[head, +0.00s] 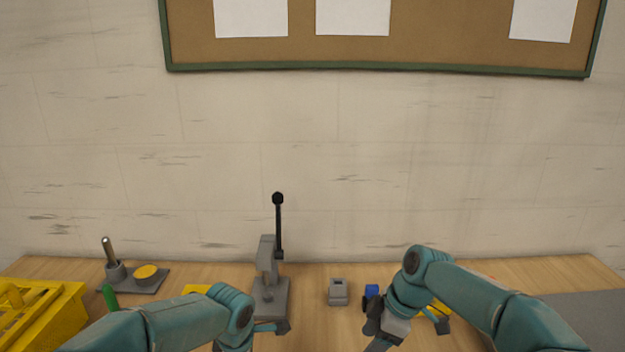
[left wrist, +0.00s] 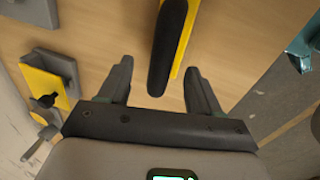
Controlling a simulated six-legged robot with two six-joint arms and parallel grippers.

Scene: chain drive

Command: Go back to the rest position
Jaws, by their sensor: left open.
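My left arm comes in from the lower left in the head view, and its gripper is mostly hidden behind my own wrist. In the left wrist view my left gripper (left wrist: 158,70) is open, with its two dark fingers apart. A black rounded bar (left wrist: 168,50) with a yellow strip beside it shows between the fingers; I cannot tell whether they touch it. My right gripper (head: 376,328) is low in the head view, right of centre, over the table. Its fingers are partly hidden and cut off by the lower edge, so its opening is unclear.
A grey lever press (head: 268,285) with a black handle stands mid-table. A small grey block (head: 338,292) and a blue piece (head: 371,291) lie right of it. A grey plate with a post and yellow disc (head: 146,272) and a yellow rack (head: 50,310) are left.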

